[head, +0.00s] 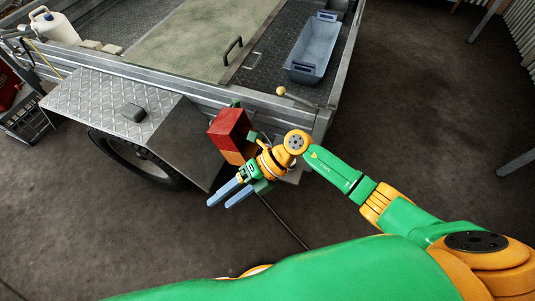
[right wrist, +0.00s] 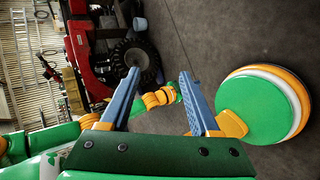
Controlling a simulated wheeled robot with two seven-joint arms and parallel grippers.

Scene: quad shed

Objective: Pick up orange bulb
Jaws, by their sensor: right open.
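I cannot make out an orange bulb for certain in either view. A small yellowish-tan ball on a short stem (head: 281,90) is at the trailer's near corner. Below it, a red and orange block (head: 229,128) is at the trailer's end. My right gripper (head: 221,203) has its blue fingers apart, pointing down and left, just below that block and beside the trailer.
The grey trailer (head: 180,80) fills the upper left, with a fender (head: 105,98) over its wheel. A blue-grey bin (head: 313,49) stands on its deck. Bare dark floor (head: 420,110) lies to the right. A red vehicle's wheel (right wrist: 135,55) shows in the right wrist view.

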